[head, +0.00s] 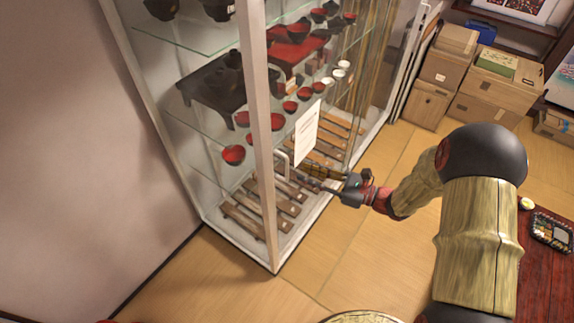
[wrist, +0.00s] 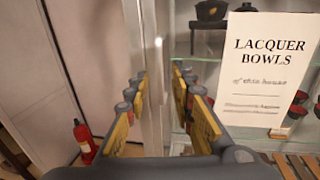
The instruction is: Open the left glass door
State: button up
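The left glass door (head: 341,110) is on the front of a white-framed display cabinet and looks closed. Its pale upright handle (head: 281,164) is at the door's left side, close to the corner post. My gripper (head: 308,180) is in front of the door, just right of and below the handle. In the wrist view my gripper (wrist: 158,78) has its fingers apart, one on each side of a pale upright bar (wrist: 154,35). The bar looks like the handle with the frame behind it. I cannot tell whether the fingers touch it.
A "Lacquer Bowls" sign (head: 307,133) shows at the door. Red and black bowls (head: 233,155) and wooden slats (head: 249,220) are inside the cabinet. Boxes (head: 500,85) stand at the back right. A red table (head: 545,275) is at the right. Tatami floor in front is clear.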

aim_at(287, 178)
jog(key=x, duration=0.7)
jog(key=shift+a+b, duration=0.15)
jog(key=shift+b, duration=0.25)
jog(key=shift+c, duration=0.3)
grip_shut()
